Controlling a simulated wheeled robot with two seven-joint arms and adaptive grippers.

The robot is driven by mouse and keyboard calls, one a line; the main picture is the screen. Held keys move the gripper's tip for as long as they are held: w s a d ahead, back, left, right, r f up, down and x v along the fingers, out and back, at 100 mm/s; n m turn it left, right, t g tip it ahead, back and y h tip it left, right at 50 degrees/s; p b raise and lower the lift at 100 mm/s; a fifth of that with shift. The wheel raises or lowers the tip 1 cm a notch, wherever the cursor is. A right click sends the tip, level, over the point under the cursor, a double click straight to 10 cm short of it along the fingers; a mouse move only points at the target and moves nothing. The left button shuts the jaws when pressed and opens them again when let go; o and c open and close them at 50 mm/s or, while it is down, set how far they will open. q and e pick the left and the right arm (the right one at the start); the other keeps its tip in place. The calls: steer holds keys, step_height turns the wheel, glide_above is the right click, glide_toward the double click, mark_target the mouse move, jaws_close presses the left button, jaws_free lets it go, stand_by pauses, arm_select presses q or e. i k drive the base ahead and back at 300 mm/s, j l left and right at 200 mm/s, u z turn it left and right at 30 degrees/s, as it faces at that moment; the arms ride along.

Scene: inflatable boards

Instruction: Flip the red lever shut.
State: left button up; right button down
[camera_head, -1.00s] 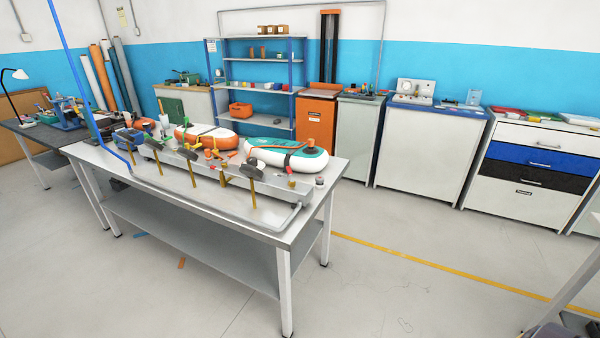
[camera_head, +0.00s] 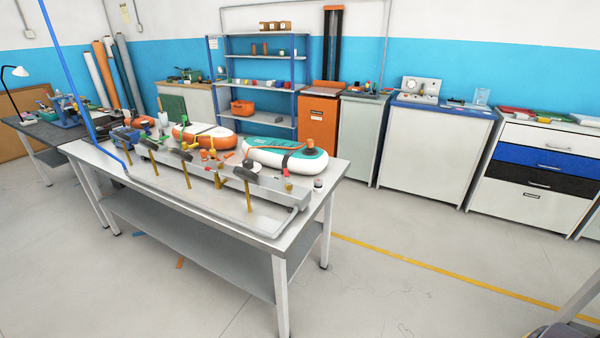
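A long grey rail fixture (camera_head: 204,185) lies along the front of the metal workbench (camera_head: 262,226). Several brass stems with dark handles (camera_head: 246,174) stand along it, with small yellow, green and orange-red parts behind. A small orange-red part (camera_head: 219,165) near the middle of the fixture may be the red lever; it is too small to tell its shape or position. Neither of my grippers is in view.
An orange-and-white board (camera_head: 204,136) and a teal-and-white board (camera_head: 286,154) lie on the bench behind the fixture. The floor right of the bench is clear up to white cabinets (camera_head: 430,148).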

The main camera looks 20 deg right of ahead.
mark_target(285, 170)
steer(key=i+l, duration=0.15)
steer(key=l, duration=0.2)
steer(key=i+l, duration=0.1)
steer(key=l, duration=0.2)
steer(key=i+l, duration=0.15)
steer(key=l, duration=0.2)
steer(key=i+l, duration=0.15)
steer(key=l, duration=0.15)
steer(key=i+l, duration=0.15)
steer(key=l, duration=0.2)
